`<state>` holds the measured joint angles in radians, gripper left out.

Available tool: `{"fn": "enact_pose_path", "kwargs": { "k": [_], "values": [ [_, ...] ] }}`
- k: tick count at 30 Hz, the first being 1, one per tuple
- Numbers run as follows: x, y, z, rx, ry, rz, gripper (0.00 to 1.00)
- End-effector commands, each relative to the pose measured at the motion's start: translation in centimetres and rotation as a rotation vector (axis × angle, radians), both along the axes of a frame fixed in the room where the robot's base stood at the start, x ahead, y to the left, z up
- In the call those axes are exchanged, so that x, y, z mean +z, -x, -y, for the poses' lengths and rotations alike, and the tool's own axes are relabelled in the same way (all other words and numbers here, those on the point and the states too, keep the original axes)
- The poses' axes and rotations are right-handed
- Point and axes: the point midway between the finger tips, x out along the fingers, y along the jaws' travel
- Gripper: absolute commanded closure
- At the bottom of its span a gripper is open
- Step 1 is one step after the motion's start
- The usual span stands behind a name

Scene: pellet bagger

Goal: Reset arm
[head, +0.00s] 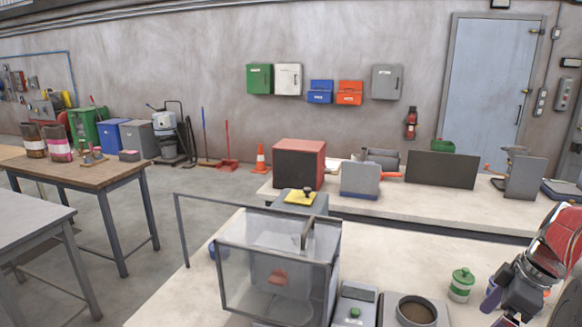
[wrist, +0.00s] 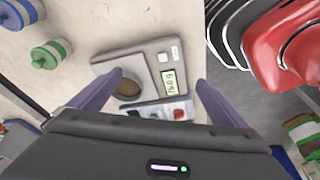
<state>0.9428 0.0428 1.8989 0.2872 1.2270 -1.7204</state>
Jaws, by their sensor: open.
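My gripper (head: 496,310) is at the lower right in the head view, above the near bench (head: 400,262), just right of a green-lidded jar (head: 461,285). In the wrist view my gripper (wrist: 152,90) shows two purple fingers spread wide, with nothing held between them. Below and between them lies a grey scale (wrist: 150,57) with a lit display and a round brown pan or cup. I cannot tell how high above it the fingers are. Part of my arm cuts off the lower wrist view.
A clear-walled box (head: 245,270) stands on the near bench, beside a unit with a green button (head: 355,312) and one with a round brown pan (head: 416,310). A red-and-black box (head: 299,150) is on the bench behind.

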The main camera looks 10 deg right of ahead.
Motion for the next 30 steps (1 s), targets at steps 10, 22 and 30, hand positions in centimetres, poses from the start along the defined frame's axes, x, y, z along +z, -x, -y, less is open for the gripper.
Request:
{"fn": "enact_pose_path", "kwargs": {
  "k": [10, 22, 30],
  "values": [
    [0.0, 0.0, 0.4, -0.121, -0.015, -0.016, 0.04],
    [-1.5, 0.9, 0.6, -0.415, -0.049, -0.079, 0.04],
    [-2.4, 1.9, -1.6, -0.729, -0.051, -0.129, 0.04]
  ]
}}
